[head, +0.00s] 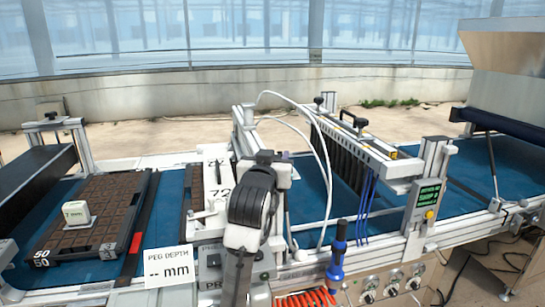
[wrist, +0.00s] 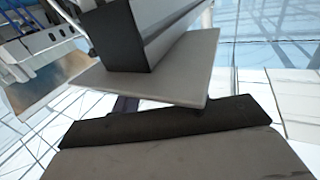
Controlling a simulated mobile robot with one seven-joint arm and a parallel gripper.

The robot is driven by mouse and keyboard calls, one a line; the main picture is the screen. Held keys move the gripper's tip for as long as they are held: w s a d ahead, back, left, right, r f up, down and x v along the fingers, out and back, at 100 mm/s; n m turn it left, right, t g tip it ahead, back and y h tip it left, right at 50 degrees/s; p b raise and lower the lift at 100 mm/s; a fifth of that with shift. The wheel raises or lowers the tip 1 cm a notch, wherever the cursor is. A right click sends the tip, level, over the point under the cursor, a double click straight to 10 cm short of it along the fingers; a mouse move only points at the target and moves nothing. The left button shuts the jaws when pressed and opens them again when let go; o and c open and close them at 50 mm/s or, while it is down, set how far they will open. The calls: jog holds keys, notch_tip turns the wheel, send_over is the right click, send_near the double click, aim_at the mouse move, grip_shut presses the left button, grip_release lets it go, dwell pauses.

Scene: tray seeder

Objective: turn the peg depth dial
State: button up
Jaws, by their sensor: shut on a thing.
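My gripper (wrist: 160,92) shows in the wrist view with its two dark-padded fingers close on either side of a flat grey piece (wrist: 190,65), which I take to be part of the peg depth dial. In the head view my arm stands in front of the seeder's centre post, so the fingers and the dial are hidden there. A white sign (head: 168,266) reads "PEG DEPTH" and "-- mm", with no number shown. How far the dial is turned cannot be seen.
A dark seed tray (head: 138,225) lies on the blue belt (head: 105,270) at left, with a white block (head: 76,213) marked 7 mm on it. A blue-handled tool (head: 337,258), red coiled hose (head: 303,299) and control knobs (head: 368,296) sit right of my arm.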

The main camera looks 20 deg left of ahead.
jog(key=n+g+y, duration=0.1)
jog(key=n+y, duration=0.1)
jog(key=y, duration=0.1)
jog(key=n+g+y+p, duration=0.1)
jog(key=n+y, duration=0.2)
jog(key=y, duration=0.1)
jog(key=shift+w+d+g, duration=0.1)
jog(key=shift+d+g, duration=0.1)
jog(key=shift+g, duration=0.2)
jog(key=n+g+y+b, duration=0.1)
jog(key=n+g+y, duration=0.4)
jog(key=g+y, duration=0.1)
jog(key=shift+a+n+g, duration=0.15)
jog(key=shift+n+g, duration=0.15)
jog(key=shift+g, duration=0.3)
jog(key=o, duration=0.9)
jog(key=shift+o, duration=0.2)
jog(key=b+v, duration=0.3)
jog(key=v, duration=1.1)
jog(key=shift+f, duration=0.25)
jog(key=shift+a, duration=0.1)
